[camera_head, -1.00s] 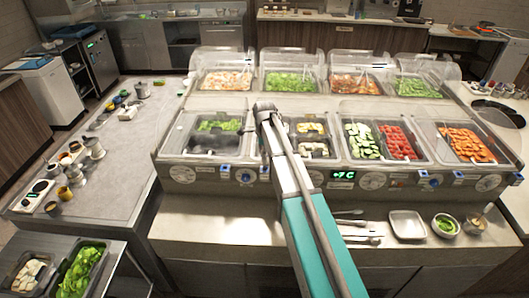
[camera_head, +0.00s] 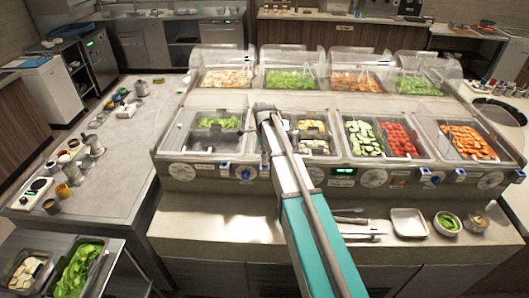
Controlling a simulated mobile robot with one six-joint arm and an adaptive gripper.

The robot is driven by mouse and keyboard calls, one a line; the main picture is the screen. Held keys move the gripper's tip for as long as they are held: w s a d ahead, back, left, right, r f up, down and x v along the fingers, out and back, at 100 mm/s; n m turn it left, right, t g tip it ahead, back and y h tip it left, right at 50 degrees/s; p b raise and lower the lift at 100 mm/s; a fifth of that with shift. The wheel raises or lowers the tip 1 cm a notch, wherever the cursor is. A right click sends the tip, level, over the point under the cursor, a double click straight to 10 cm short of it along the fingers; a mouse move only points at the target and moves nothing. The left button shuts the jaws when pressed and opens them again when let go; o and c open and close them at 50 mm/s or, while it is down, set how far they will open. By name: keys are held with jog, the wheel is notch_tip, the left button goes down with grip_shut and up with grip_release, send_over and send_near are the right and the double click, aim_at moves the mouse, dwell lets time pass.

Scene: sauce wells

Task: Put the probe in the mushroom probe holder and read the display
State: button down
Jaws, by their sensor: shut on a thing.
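My arm (camera_head: 313,225) reaches from the bottom edge up to the salad counter, its far end (camera_head: 264,108) over the left middle wells. My gripper is hidden behind the arm, so neither its jaws nor the probe can be made out. A small green-lit display (camera_head: 343,170) is on the counter's front panel, right of the arm; its characters are too small to read now. Blue-and-white fittings (camera_head: 243,174) sit along the same panel, but I cannot tell which is the mushroom probe holder. Pale pieces, possibly mushrooms, lie in a well (camera_head: 314,147) just right of the arm.
Clear hinged covers (camera_head: 290,57) stand over the back row of wells. A white dish (camera_head: 409,223) and a small green-filled bowl (camera_head: 447,222) stand on the front ledge. The ledge left of the arm is clear. Food containers (camera_head: 82,266) are at lower left.

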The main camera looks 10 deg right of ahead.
jog(key=shift+f+b, duration=0.35)
jog(key=shift+f, duration=0.1)
jog(key=shift+r, duration=0.15)
dwell(3.3)
jog(key=shift+r+p, duration=3.65)
jog(key=shift+p, duration=0.1)
jog(key=shift+f, duration=0.1)
